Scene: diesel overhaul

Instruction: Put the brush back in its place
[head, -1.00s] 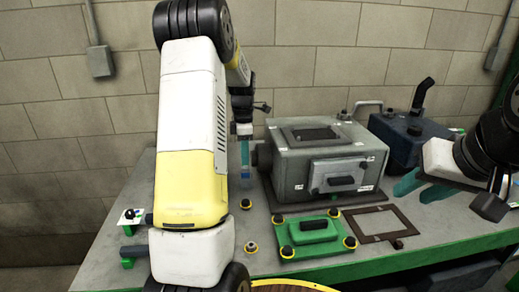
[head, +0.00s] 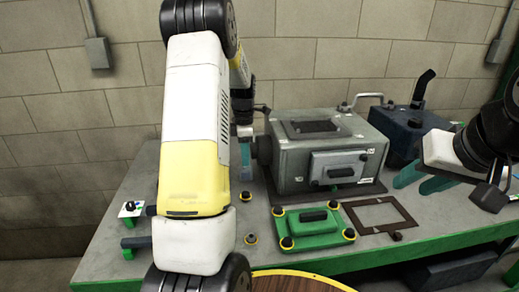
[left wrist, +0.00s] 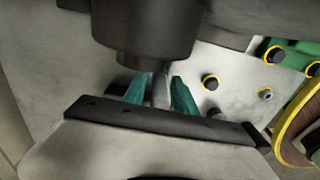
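My left gripper (head: 245,155) hangs over the bench just left of the grey engine block, mostly behind my own left arm in the head view. In the left wrist view its two teal fingers (left wrist: 158,95) stand apart with a narrow grey piece (left wrist: 160,92) between them. I cannot tell whether this piece is the brush or whether the fingers press on it. No brush can be made out clearly elsewhere. My right gripper (head: 425,179) is at the right, its teal fingers spread and empty, above the bench.
The engine block (head: 322,150) stands mid-bench, with a dark blue tank (head: 405,132) behind right. A green cover (head: 313,228) and a brown gasket frame (head: 381,215) lie in front. Small yellow-ringed knobs (head: 251,239) stand left of the cover. Green brackets (head: 137,243) are at the left edge.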

